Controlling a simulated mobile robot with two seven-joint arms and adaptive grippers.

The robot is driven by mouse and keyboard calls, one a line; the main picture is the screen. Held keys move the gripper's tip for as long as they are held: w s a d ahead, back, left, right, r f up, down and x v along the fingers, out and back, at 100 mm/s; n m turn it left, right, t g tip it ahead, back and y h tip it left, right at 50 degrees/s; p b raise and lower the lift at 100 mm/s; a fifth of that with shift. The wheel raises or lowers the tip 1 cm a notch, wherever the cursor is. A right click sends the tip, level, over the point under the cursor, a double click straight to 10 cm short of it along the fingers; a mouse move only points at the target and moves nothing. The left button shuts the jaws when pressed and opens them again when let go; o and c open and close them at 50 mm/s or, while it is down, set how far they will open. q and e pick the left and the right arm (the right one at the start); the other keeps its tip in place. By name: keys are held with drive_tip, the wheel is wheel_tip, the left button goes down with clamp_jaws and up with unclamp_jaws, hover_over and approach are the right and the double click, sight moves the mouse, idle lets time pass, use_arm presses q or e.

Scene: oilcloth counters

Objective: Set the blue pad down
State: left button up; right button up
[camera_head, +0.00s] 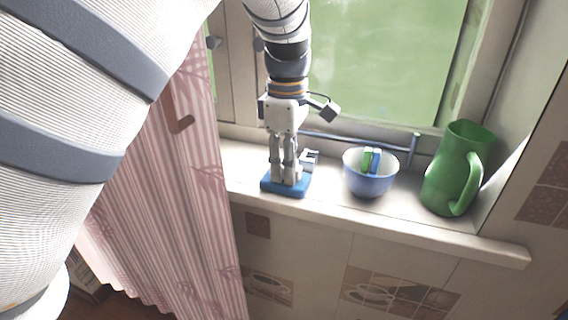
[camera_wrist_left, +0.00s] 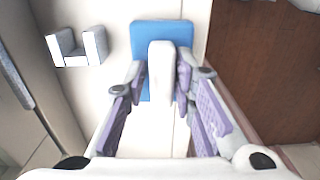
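The blue pad (camera_head: 287,187) is a flat blue block with a pale upright grip. It is at the left part of the window sill (camera_head: 245,178), close to the front edge. In the left wrist view the pad (camera_wrist_left: 150,32) shows with its pale grip (camera_wrist_left: 161,62) between my fingers. My left gripper (camera_head: 285,168) points down from above, with a fingertip against each side of the grip. I cannot tell whether the pad's underside touches the sill. My right gripper is not in view.
A small pale U-shaped holder (camera_head: 310,158) stands just behind and right of the pad. A blue bowl (camera_head: 369,182) with green and blue items in it and a green jug (camera_head: 447,182) stand further right. A pink curtain (camera_head: 185,200) hangs at the left.

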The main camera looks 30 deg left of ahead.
use_arm(q)
drive_tip(key=shift+o, duration=0.2)
drive_tip(key=shift+s+a+r, duration=0.1)
drive_tip(key=shift+s, duration=0.05)
wheel_tip(320, 180, up, 12)
idle(0.5)
